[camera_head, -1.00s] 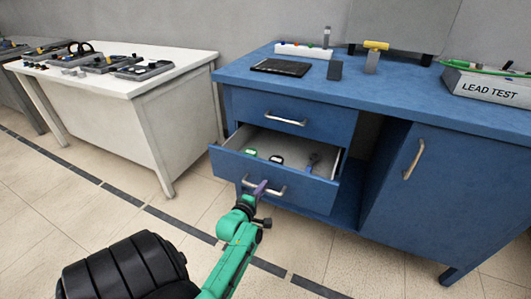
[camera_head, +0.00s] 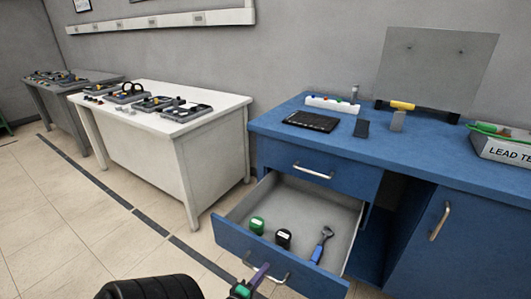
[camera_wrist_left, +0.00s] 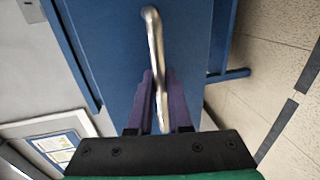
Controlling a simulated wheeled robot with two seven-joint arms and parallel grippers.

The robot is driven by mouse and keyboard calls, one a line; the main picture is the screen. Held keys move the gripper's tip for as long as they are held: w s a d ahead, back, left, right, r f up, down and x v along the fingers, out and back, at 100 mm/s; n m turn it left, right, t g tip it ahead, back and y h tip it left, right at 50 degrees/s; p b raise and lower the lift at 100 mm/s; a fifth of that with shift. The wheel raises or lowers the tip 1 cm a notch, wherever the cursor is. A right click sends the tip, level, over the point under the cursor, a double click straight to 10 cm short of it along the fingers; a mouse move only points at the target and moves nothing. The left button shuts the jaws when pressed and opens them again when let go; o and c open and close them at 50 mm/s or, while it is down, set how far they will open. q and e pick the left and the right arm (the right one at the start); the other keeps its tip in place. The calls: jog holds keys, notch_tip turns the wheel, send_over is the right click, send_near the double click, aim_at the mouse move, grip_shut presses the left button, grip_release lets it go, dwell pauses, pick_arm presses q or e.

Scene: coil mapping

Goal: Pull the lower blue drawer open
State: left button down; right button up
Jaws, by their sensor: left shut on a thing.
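The lower blue drawer (camera_head: 229,238) is pulled well out of the blue workbench (camera_head: 275,118). Inside it lie a green-topped item (camera_head: 257,225), a black item (camera_head: 283,238) and a blue-handled tool (camera_head: 320,245). My left gripper (camera_head: 258,277), with purple fingers, is at the drawer front near the bottom of the head view. It is shut on the silver drawer handle (camera_head: 282,279). In the left wrist view the handle (camera_wrist_left: 153,45) runs down between the purple fingers (camera_wrist_left: 155,108). My right gripper is out of view.
The upper drawer (camera_head: 340,176) is closed above. A cabinet door (camera_head: 450,255) is shut at the right. A white table (camera_head: 215,155) with trays stands to the left. Open tiled floor (camera_head: 90,230) lies in front of it.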

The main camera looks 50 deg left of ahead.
pick_arm(q)
jog(key=c, duration=0.8)
grip_release()
jog(key=shift+c, duration=0.2)
jog(key=v, duration=1.4)
jog(key=shift+s+d+p, duration=0.15)
jog(key=shift+s+p, duration=0.1)
jog(key=shift+p, duration=0.15)
